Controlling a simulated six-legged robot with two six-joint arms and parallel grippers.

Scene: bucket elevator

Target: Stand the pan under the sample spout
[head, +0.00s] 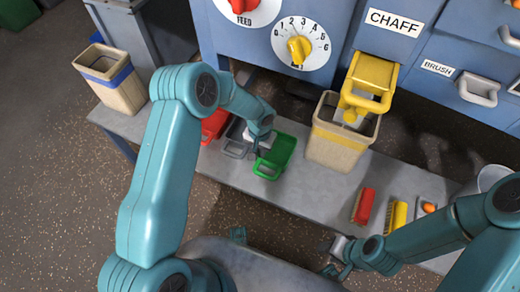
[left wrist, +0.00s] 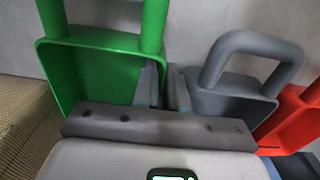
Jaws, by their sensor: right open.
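The green pan (head: 276,156) is at the middle of the grey bench. In the left wrist view it fills the left side (left wrist: 95,75), nearer than the grey pan beside it. My left gripper (head: 260,143) has its fingers close together at the green pan's right side wall (left wrist: 164,88) and looks shut on it. My right gripper (head: 340,252) is open and empty near the bench's front edge. I cannot make out the sample spout clearly.
A yellow chute (head: 370,82) under the CHAFF label hangs over a tan bin (head: 337,150). Another tan bin (head: 112,88) stands at the left end. A red brush (head: 363,206) and a yellow brush (head: 397,216) lie at the right. The bench (head: 300,195) is clear before the bin.

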